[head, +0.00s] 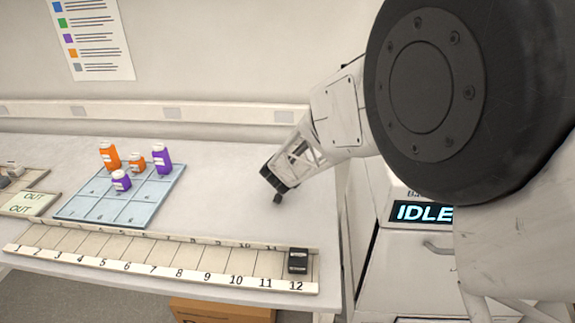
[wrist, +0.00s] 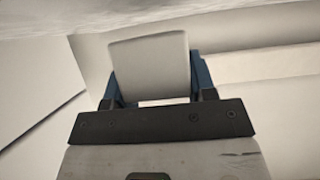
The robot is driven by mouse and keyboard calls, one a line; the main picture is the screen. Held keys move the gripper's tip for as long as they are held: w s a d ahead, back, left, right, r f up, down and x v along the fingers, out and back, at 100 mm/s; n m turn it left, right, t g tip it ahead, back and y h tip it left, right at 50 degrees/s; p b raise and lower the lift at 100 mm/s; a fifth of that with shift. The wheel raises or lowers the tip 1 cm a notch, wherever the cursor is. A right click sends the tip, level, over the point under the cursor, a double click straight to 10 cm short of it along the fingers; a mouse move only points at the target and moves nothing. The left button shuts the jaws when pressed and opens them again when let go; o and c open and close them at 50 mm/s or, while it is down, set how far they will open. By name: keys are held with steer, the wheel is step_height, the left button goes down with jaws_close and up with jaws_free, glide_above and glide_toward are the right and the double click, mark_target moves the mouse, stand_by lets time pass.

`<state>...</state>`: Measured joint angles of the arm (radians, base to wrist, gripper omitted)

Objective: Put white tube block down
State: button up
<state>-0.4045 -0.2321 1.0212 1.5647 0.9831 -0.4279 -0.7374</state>
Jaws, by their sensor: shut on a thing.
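A white tube block (wrist: 150,65) is between the two blue fingers of my gripper (wrist: 152,80) in the wrist view, its pale face toward the camera. My gripper is shut on it. In the head view my gripper (head: 271,187) reaches in from the right, over the right part of the white bench. I cannot make out the block in the head view. How high it is above the bench is hard to tell.
A numbered rack (head: 150,262) runs along the front edge, with a dark block (head: 298,260) in slot 12; its other slots look empty. A blue tray (head: 80,207) holds orange and purple bottles. OUT cards (head: 28,203) lie left. A machine showing IDLE (head: 424,213) stands right.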

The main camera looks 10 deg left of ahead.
steer(key=shift+f, duration=0.25)
steer(key=shift+s+f, duration=0.1)
steer(key=shift+f, duration=0.4)
steer(key=o, duration=1)
steer(key=shift+s+d+f, duration=0.1)
steer(key=shift+f, duration=0.15)
steer(key=shift+r, duration=0.55)
steer(key=shift+s+r, duration=0.25)
steer(key=shift+s, duration=0.05)
steer(key=v, duration=0.5)
steer(key=r+v, duration=0.1)
steer(key=v, duration=0.5)
